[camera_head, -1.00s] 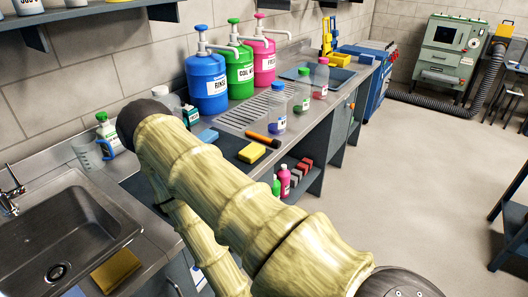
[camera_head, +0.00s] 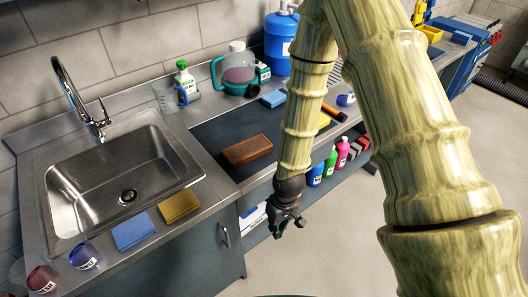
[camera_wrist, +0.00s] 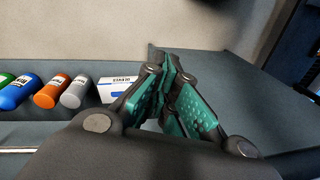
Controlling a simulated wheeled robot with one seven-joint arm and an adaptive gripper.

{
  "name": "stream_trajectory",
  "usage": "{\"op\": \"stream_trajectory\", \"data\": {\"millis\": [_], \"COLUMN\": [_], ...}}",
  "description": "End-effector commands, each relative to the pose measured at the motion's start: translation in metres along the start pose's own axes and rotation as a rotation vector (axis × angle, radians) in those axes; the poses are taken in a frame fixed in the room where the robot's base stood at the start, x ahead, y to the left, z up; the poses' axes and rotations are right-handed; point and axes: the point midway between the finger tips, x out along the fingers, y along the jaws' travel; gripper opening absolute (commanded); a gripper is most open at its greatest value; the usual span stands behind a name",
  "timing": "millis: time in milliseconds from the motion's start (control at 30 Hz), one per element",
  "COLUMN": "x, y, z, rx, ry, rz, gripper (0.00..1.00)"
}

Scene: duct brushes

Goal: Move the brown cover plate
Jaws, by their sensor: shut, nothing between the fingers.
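A brown, ridged rectangular slab (camera_head: 247,150) lies on the dark mat on the counter, right of the sink. It is the only thing there that could be the brown cover plate, but I cannot be sure that it is. My gripper (camera_head: 288,226) hangs in front of the counter's front edge, to the right of and nearer than the slab, apart from it. In the wrist view my gripper (camera_wrist: 172,88) shows green-padded fingers, shut and empty. The slab does not show in the wrist view.
The steel sink (camera_head: 118,185) is on the left. A blue sponge (camera_head: 134,232) and a yellow sponge (camera_head: 179,206) lie on its front rim. The dark mat (camera_head: 213,135) has bare room around the slab. Several bottles stand on the shelf below the counter.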

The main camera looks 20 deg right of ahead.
Motion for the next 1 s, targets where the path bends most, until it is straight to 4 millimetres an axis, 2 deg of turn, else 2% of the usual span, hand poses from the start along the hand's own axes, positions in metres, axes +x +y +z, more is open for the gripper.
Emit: {"op": "stream_trajectory", "data": {"millis": [33, 200, 400, 533, 633, 733, 867, 1000], "x": [-0.028, -0.103, -0.188, -0.228, -0.246, -0.252, -0.247, -0.233], "y": [-0.001, 0.0, 0.006, 0.01, 0.012, 0.013, 0.014, 0.016], "z": [-0.019, -0.066, -0.105, -0.12, -0.125, -0.127, -0.127, -0.127], "rx": [-0.019, -0.091, -0.156, -0.181, -0.19, -0.195, -0.196, -0.196], "ry": [0.008, 0.003, -0.002, -0.005, -0.009, -0.01, -0.012, -0.013], "rz": [0.003, 0.029, 0.084, 0.118, 0.134, 0.142, 0.144, 0.143], "gripper": [0.0, 0.0, 0.0, 0.0, 0.0, 0.0, 0.0, 0.0]}}
